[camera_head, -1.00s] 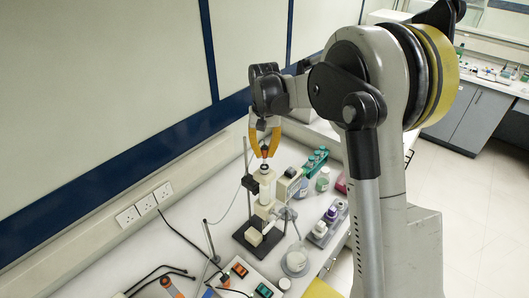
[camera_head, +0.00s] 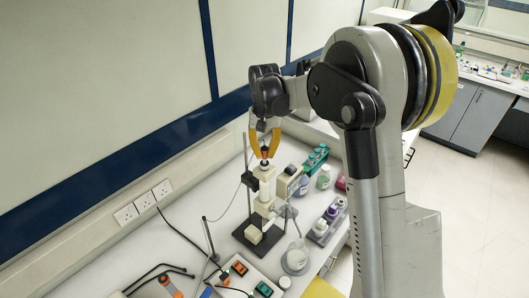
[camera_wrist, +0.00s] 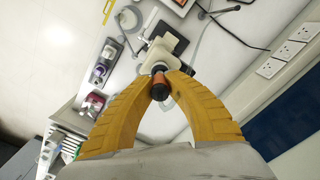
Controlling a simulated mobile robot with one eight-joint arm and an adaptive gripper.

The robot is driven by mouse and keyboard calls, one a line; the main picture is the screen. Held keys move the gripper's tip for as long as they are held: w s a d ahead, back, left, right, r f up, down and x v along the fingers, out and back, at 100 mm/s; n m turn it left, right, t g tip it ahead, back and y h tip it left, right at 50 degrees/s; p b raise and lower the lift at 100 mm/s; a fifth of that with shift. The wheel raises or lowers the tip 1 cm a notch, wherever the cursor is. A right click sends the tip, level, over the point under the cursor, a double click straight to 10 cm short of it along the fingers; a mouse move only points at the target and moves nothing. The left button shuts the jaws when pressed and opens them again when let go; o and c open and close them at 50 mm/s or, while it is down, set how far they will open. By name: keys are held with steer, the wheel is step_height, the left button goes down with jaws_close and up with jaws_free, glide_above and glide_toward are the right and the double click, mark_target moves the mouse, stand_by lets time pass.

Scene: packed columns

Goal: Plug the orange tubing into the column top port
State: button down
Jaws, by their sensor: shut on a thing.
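My gripper (camera_head: 264,154) points down with its yellow fingers closed on the orange tubing end. In the wrist view the orange tubing end (camera_wrist: 160,87) is a short orange piece with a dark tip between the fingertips of my gripper (camera_wrist: 161,78). The cream column (camera_head: 265,187) stands upright in a stand, directly below the fingertips. Its pale top also shows just beyond the tubing end in the wrist view (camera_wrist: 161,54). The tubing end is at or just over the column top; I cannot tell whether it is in the port, which is hidden.
The black stand base (camera_head: 257,238) sits on the white bench. Bottles in a rack (camera_head: 331,218) and a green-capped rack (camera_head: 315,160) stand to the right. Wall sockets (camera_head: 144,202) and black cables (camera_head: 180,233) lie left.

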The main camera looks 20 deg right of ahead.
mark_target(265, 147)
steer(key=shift+f+b, duration=0.55)
steer(key=shift+f, duration=0.15)
steer(key=c, duration=1.4)
jaws_free()
step_height(265, 147, up, 12)
steer(key=shift+r, duration=0.1)
steer(key=s+f+n+t+b, duration=0.2)
steer(key=s+f+t+b, duration=0.5)
steer(key=s+f+b, duration=2.1)
step_height(265, 147, down, 3)
steer(key=shift+f+b, duration=0.1)
steer(key=shift+b, duration=0.25)
